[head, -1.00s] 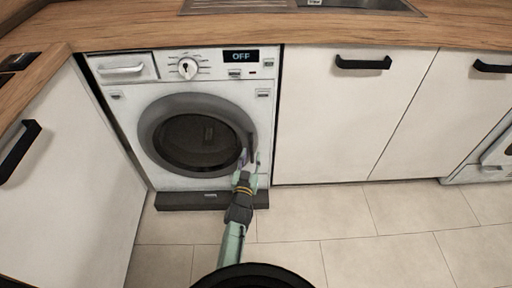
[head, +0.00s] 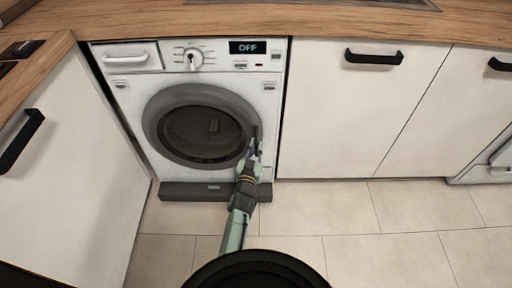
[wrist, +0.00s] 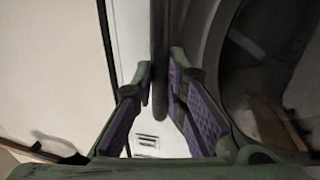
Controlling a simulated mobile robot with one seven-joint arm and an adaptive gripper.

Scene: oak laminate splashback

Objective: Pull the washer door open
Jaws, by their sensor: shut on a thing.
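The white washer (head: 265,100) stands under the worktop, with "OFF" on its display. Its round grey door (head: 165,145) has a dark glass window and looks closed, though I cannot tell if there is a slight gap. My gripper (head: 254,148) is at the door's right edge, below mid-height. The exact contact is partly hidden by the fingers.
White cabinets (head: 340,120) with black handles stand to the right, and another cabinet front (head: 75,170) is close on the left. A dark plinth (head: 185,192) lies under the washer. The tiled floor (head: 360,225) in front is clear.

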